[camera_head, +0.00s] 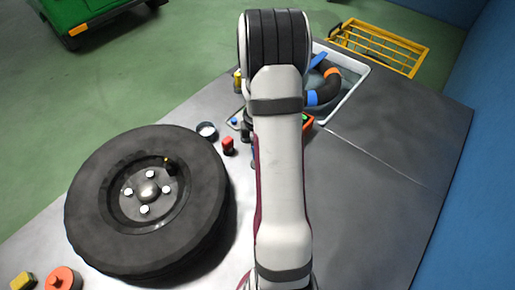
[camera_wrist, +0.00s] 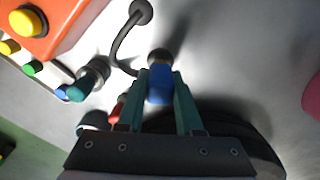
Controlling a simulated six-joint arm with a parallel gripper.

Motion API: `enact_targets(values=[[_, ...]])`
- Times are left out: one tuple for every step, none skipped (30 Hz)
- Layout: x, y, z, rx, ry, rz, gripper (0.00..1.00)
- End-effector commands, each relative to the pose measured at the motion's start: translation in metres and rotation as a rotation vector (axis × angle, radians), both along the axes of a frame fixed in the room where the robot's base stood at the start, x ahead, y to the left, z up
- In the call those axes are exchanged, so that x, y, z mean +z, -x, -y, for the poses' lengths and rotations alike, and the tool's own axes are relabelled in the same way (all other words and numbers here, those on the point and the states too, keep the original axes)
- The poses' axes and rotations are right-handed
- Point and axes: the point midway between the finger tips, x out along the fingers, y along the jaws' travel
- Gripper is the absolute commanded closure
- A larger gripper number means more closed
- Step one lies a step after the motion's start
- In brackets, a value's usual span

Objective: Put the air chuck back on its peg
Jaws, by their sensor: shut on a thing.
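In the wrist view my gripper (camera_wrist: 161,76) has its teal fingers on both sides of a blue-bodied piece with a dark end, which looks like the air chuck (camera_wrist: 160,88). The fingers are shut on it. A dark hose (camera_wrist: 120,45) curves from a round dark base (camera_wrist: 141,12) down to near the chuck. A grey metal cylinder (camera_wrist: 96,70) with a teal end stands to the left, apart from the chuck; I cannot tell if it is the peg. In the head view my arm hides the gripper and the chuck.
A wheel with a black tyre (camera_head: 88,200) lies left of my arm. A small red piece (camera_head: 228,146) and a round cup (camera_head: 206,130) are beside it. A white basin (camera_head: 350,82) holds an inner tube. The right tabletop is clear.

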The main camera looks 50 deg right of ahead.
Motion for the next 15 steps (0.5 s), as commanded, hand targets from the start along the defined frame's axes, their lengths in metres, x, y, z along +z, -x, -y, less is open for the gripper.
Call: enact_targets(values=[[-0.0007,0.0001,-0.0001,0.000,0.000,0.000,1.00],[-0.0011,0.0001,-0.0001,0.000,0.000,0.000,1.00],[-0.0017,0.0000,0.0000,0.000,0.000,0.000,1.00],[-0.0021,0.0000,0.0000,0.000,0.000,0.000,1.00],[-0.0025,0.0000,0.0000,0.000,0.000,0.000,1.00],[-0.0030,0.0000,0.0000,0.000,0.000,0.000,1.00],[-0.0034,0.0000,0.0000,0.000,0.000,0.000,1.00],[-0.0038,-0.0001,0.0001,0.000,0.001,0.001,1.00],[-0.0043,-0.0001,0.0001,0.000,0.001,0.001,1.00],[-0.0047,-0.0001,0.0001,0.001,0.001,0.001,1.00],[-0.0051,-0.0001,0.0001,0.001,0.001,0.001,1.00],[-0.0057,-0.0001,0.0002,0.001,0.001,0.001,1.00],[-0.0061,-0.0001,0.0001,0.001,0.001,0.001,1.00],[-0.0065,-0.0001,0.0002,0.001,0.001,0.001,1.00],[-0.0071,-0.0001,0.0002,0.001,0.001,0.001,1.00]])
